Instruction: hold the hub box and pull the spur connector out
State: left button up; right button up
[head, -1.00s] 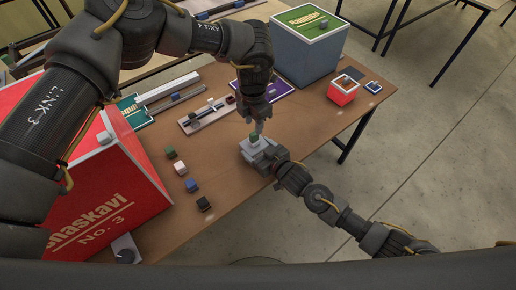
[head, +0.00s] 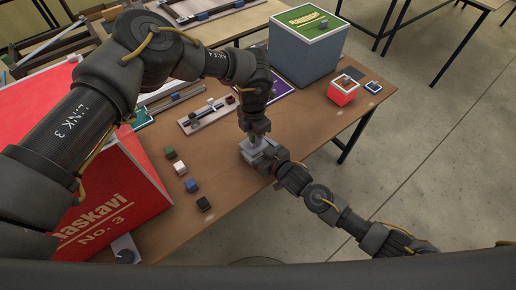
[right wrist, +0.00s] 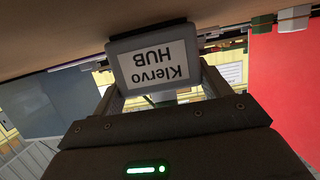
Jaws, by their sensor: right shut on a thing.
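The grey hub box (head: 254,152) is at the front edge of the brown table in the head view. In the right wrist view the hub box (right wrist: 153,62) shows its upside-down "Klervo HUB" label, between the two fingers of my right gripper (right wrist: 160,95). My right gripper (head: 266,162) is shut on the hub box. My left gripper (head: 257,136) points down at the top of the hub box from above. Its fingers hide the spur connector, and I cannot tell whether they are closed on it.
Small green, pink, blue and black blocks (head: 191,186) stand left of the hub box. A large red box (head: 120,190) is at the left. A grey box with a green top (head: 308,62) and a red cube (head: 343,91) stand at the back right.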

pick_arm(q)
grip_shut()
jog(key=shift+r, duration=0.2)
jog(key=shift+r, duration=1.15)
jog(key=shift+r, duration=0.1)
jog(key=shift+r, duration=2.45)
jog(key=s, duration=1.4)
